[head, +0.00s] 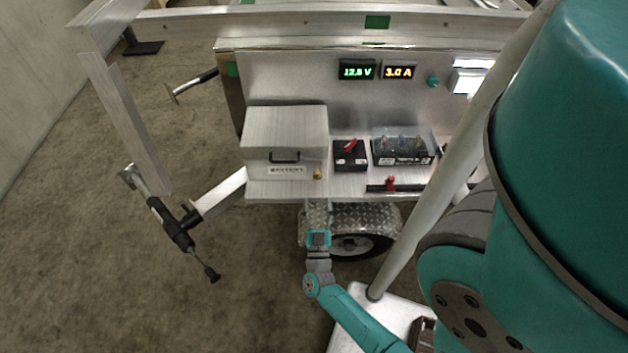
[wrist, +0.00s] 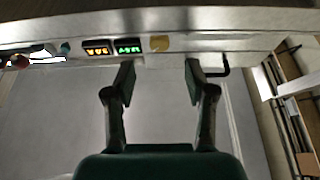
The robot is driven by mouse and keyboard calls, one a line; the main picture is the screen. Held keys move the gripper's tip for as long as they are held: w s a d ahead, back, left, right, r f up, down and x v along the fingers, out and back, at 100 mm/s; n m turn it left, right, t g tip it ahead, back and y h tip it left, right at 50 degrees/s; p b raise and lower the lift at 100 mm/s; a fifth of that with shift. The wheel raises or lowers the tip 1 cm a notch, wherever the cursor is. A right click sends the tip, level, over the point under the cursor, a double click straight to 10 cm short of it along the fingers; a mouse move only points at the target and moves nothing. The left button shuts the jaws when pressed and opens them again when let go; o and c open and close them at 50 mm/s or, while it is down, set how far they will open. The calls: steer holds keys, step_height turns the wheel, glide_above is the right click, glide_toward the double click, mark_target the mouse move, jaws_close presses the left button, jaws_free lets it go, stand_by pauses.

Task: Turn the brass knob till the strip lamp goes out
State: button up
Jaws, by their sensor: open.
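The brass knob (head: 317,174) is a small yellow piece at the lower right of the metal battery box front. In the wrist view the brass knob (wrist: 159,43) shows as a round disc beyond and between the fingertips. The strip lamp (head: 468,80) glows white at the right of the back panel, partly hidden by a grey pole; it is bright at the left of the wrist view (wrist: 45,58). My gripper (head: 319,232) is below the knob in the head view, in front of the shelf. In the wrist view my gripper (wrist: 159,78) is open and empty, apart from the knob.
Two lit displays (head: 377,70) and a teal knob (head: 432,80) are on the panel. A trailer jack (head: 170,222) stands at left.

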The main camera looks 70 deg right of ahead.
mark_target(317, 178)
steer(key=x, duration=0.8)
jaws_close()
steer(key=shift+m, duration=0.3)
